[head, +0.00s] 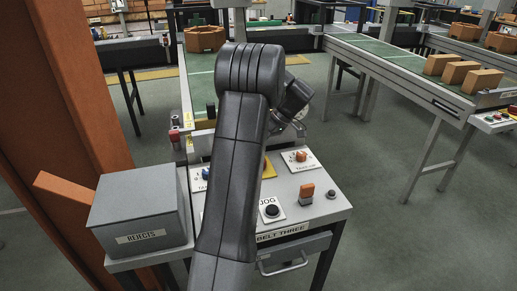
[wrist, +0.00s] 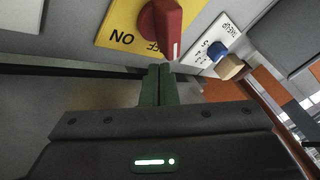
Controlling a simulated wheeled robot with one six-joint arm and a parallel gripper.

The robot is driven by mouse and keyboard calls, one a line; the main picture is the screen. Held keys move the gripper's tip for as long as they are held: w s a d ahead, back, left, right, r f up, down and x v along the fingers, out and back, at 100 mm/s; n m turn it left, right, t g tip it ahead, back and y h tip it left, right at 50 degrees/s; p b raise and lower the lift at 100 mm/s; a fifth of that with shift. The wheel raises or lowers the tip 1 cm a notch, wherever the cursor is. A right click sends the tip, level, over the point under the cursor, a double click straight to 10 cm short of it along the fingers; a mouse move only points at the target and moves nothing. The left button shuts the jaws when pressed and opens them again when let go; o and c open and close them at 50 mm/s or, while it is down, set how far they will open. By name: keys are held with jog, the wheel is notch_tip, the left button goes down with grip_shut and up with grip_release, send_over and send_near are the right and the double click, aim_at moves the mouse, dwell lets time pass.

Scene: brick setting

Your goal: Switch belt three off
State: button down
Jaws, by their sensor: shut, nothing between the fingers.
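The belt three console (head: 331,206) carries a "BELT THREE" label on its front. In the wrist view a red rotary switch (wrist: 162,25) sits on a yellow plate (wrist: 118,35) marked ON and OFF, seen upside down. The handle's white-marked end points down in the picture, beside the partly covered OFF lettering; ON is to the left. My gripper (wrist: 160,72) is shut and empty, its fingertips just below the handle's end; I cannot tell whether they touch. In the head view my arm hides the red switch, leaving a bit of yellow plate (head: 268,168).
A grey REJECTS box (head: 140,208) stands at the left, by an orange-brown post (head: 60,110). Another conveyor (head: 385,55) carries boxes.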

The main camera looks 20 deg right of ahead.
notch_tip(320, 180, up, 8)
jog(key=shift+p, duration=0.3)
dwell(0.3)
